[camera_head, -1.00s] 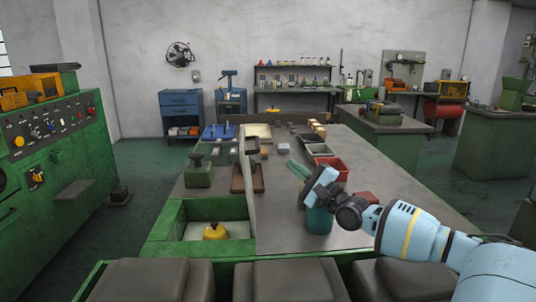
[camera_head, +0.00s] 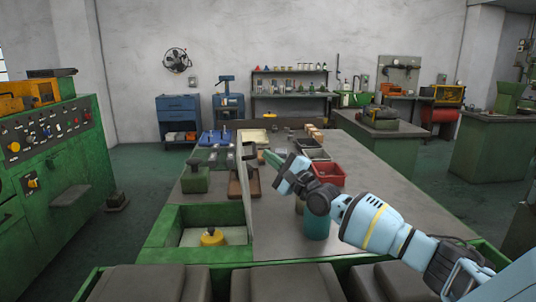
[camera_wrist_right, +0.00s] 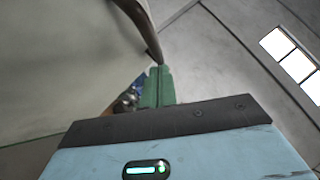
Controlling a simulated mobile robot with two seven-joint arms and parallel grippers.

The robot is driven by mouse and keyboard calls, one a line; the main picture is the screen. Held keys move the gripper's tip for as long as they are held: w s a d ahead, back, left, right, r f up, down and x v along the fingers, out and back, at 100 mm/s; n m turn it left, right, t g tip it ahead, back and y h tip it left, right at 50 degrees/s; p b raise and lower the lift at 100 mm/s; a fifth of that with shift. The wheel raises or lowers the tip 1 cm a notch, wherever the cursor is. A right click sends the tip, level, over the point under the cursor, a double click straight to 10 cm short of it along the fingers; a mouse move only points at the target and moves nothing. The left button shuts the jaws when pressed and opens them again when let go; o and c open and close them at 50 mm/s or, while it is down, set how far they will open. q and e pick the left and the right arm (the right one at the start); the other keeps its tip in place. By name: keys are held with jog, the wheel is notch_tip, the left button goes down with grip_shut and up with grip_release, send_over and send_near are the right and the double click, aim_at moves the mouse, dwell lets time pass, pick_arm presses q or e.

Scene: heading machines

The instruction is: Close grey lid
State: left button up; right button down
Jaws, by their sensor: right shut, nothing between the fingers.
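The grey lid (camera_head: 246,190) stands raised, nearly edge-on in the head view, along the right side of a green-framed compartment (camera_head: 172,232) in the bench. A yellow object (camera_head: 212,237) sits inside the compartment. My right gripper (camera_head: 270,158), with green fingers, is just right of the lid near its upper part. In the right wrist view the fingers (camera_wrist_right: 158,85) are shut and empty, close to the edge of a large grey surface (camera_wrist_right: 50,60), which looks like the lid. Whether they touch it I cannot tell. My left gripper is not in view.
A teal cup (camera_head: 317,226) stands on the bench below my right forearm. A red bin (camera_head: 330,174) lies behind the arm. Small blocks and trays cover the far bench. Grey padded blocks (camera_head: 290,282) line the near edge. A green control machine (camera_head: 55,150) stands at left.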

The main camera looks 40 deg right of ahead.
jog(key=shift+w+a+r, duration=0.25)
jog(key=shift+w+a, duration=0.2)
jog(key=shift+a, duration=0.05)
